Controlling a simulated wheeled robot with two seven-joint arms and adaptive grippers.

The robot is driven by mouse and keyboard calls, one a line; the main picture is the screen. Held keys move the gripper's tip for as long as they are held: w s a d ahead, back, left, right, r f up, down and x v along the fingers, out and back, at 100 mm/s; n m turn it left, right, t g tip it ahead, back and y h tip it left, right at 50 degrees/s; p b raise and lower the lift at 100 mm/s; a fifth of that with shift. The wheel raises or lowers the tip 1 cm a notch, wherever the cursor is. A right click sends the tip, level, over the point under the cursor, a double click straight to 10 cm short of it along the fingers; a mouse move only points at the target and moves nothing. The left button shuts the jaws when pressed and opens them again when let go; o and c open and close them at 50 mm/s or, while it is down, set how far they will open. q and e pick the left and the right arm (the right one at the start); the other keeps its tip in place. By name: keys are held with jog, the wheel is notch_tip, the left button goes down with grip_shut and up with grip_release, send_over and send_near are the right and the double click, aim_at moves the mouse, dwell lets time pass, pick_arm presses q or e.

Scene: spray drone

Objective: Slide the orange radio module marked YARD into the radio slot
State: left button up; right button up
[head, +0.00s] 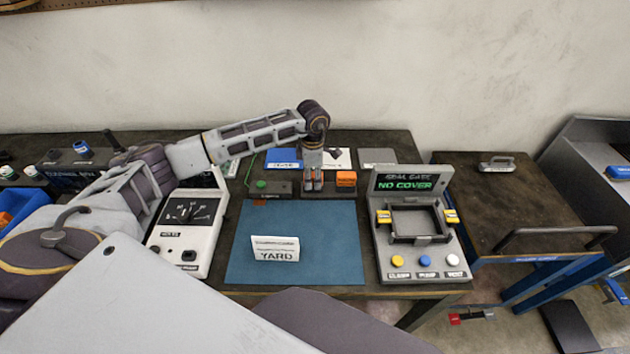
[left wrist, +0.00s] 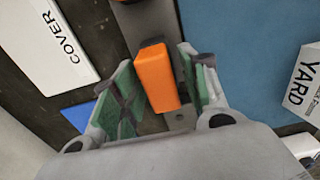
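An orange module (head: 346,179) sits on a dark rack (head: 328,194) at the back of the blue mat. Its marking is not readable. My left gripper (head: 313,184) points down just left of it over the rack. In the left wrist view the orange module (left wrist: 156,78) shows between the spread, green-padded fingers of my left gripper (left wrist: 155,62), with a gap on the left finger's side; contact on the right side is unclear. A white YARD card (head: 276,249) stands on the mat. I cannot pick out the radio slot. My right gripper is out of view.
A dark unit with a green button (head: 262,186) stands left of the rack. A grey test station reading NO COVER (head: 409,182) stands right of the blue mat (head: 325,245), a white meter box (head: 186,228) left. A COVER card (left wrist: 50,45) lies behind. Most of the mat is clear.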

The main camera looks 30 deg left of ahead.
aim_at(313, 174)
pick_arm(q)
grip_shut()
jog(key=shift+r+p, duration=1.4)
jog(key=shift+r, duration=1.65)
